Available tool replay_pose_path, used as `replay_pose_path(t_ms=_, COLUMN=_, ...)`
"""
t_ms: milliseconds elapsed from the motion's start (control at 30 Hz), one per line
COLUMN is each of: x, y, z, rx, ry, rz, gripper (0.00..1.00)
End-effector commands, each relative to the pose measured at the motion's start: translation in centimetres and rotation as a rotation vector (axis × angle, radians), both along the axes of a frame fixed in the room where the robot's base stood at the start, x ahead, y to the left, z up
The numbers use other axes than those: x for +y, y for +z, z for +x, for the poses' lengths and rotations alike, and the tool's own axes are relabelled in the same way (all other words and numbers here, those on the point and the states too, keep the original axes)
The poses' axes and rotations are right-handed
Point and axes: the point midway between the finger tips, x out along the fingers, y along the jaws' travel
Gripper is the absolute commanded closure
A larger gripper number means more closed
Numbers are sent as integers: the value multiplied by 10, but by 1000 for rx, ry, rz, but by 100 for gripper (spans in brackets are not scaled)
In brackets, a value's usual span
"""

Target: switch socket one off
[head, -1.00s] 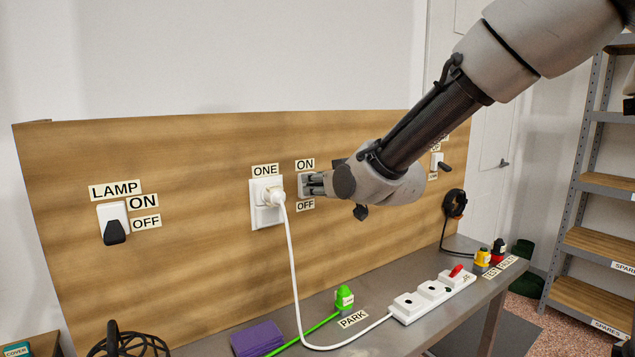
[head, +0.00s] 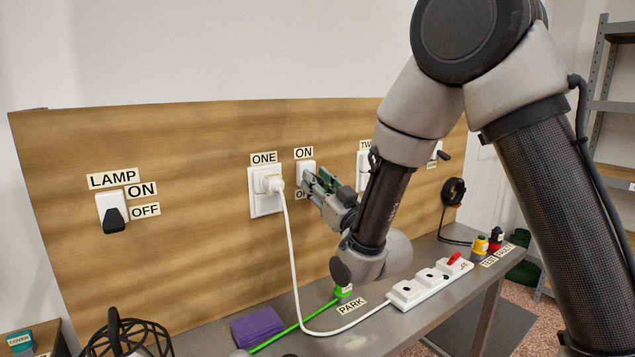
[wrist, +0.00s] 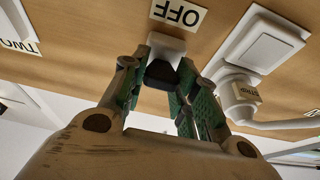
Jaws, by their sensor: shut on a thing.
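The socket one switch is a white plate (head: 306,170) on the wooden board, right of socket one (head: 265,206), between the ON label (head: 304,153) and a partly covered OFF label (head: 300,195). In the wrist view its white body (wrist: 166,47) lies beside the upside-down OFF label (wrist: 178,14), with a dark lever (wrist: 160,76) in front. My gripper (head: 313,183) reaches the switch from lower right. Its green-padded fingers (wrist: 163,88) stand on either side of the lever and are shut on it. Which way the lever points is hard to tell.
A white plug (head: 270,184) sits in socket one, its cord hanging to a power strip (head: 430,284) on the bench. The lamp switch (head: 112,212) is far left. A green plug (head: 343,291) and a purple block (head: 257,327) lie below my arm.

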Motion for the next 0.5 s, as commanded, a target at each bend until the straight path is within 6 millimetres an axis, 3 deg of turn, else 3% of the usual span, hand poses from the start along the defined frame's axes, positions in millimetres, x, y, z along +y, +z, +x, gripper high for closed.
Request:
replay_pose_path(t_ms=400, x=0, y=-1, z=0, rx=-5, ry=0, rz=2, gripper=94)
replay_pose_path(t_ms=433, x=0, y=-1, z=0, rx=-5, ry=0, rz=2, gripper=67)
replay_pose_path(t_ms=500, x=0, y=-1, z=0, rx=-5, ry=0, rz=2, gripper=54)
